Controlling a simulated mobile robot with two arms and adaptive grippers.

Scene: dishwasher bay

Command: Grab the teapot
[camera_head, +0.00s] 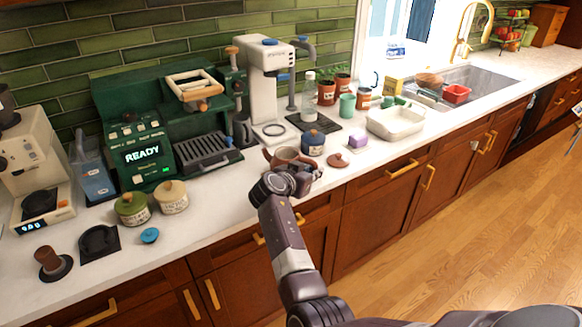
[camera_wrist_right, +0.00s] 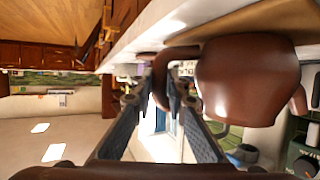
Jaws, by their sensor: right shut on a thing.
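The brown teapot (camera_head: 286,155) stands at the front of the white counter, partly hidden behind my right gripper (camera_head: 296,178). In the right wrist view the teapot's rounded body (camera_wrist_right: 247,80) fills the upper right. Its curved handle (camera_wrist_right: 160,62) lies between the fingers of my right gripper (camera_wrist_right: 160,95), which is shut on it. A small brown lid (camera_head: 338,160) lies on the counter to the right of the teapot. My left gripper is not in view.
A blue jar (camera_head: 313,143) stands close beside the teapot. A white coffee machine (camera_head: 264,85) and a green machine (camera_head: 140,150) stand behind and to the left. A white dish (camera_head: 395,124) is to the right. Bare counter shows left of the teapot.

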